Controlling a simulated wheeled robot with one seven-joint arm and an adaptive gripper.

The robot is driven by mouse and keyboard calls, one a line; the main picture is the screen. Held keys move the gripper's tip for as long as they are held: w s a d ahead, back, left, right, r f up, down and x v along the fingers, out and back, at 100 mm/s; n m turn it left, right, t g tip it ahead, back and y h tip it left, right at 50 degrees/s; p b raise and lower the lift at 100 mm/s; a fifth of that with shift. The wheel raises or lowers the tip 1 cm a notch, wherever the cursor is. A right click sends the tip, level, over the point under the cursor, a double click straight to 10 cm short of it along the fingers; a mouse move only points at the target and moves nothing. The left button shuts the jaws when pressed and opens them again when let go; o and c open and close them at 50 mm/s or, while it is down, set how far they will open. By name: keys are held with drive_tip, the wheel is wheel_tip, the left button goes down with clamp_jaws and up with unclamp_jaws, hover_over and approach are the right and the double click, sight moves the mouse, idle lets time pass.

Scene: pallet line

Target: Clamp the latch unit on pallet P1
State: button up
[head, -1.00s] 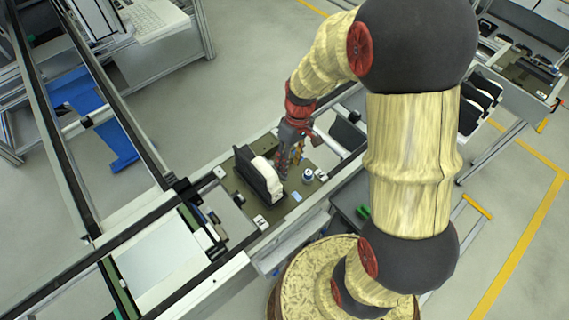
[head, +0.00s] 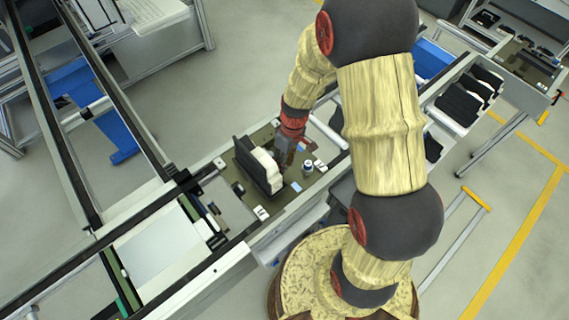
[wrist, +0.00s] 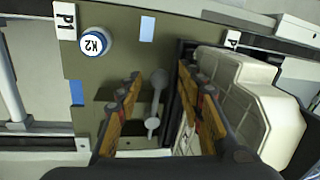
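The latch unit, a white and black upright body (head: 262,168), stands on the olive plate of pallet P1 (head: 262,139). In the wrist view the unit (wrist: 262,105) is at the right and the plate (wrist: 112,68) carries a "P1" label (wrist: 65,20). A grey lever with a round knob (wrist: 157,79) stands beside the unit; it appears between my fingers. My gripper (wrist: 160,76) is open, its right finger close to the unit's dark side; contact cannot be told. In the head view my gripper (head: 287,150) is low beside the unit, its fingertips partly hidden.
A blue-rimmed knob marked K2 (wrist: 95,42) stands on the plate, also seen in the head view (head: 307,168). Conveyor rails (head: 130,225) run past the pallet at left. Trays of black parts (head: 465,97) lie at right. Open floor (head: 480,250) is at lower right.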

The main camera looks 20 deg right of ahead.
clamp_jaws()
idle(0.5)
idle(0.4)
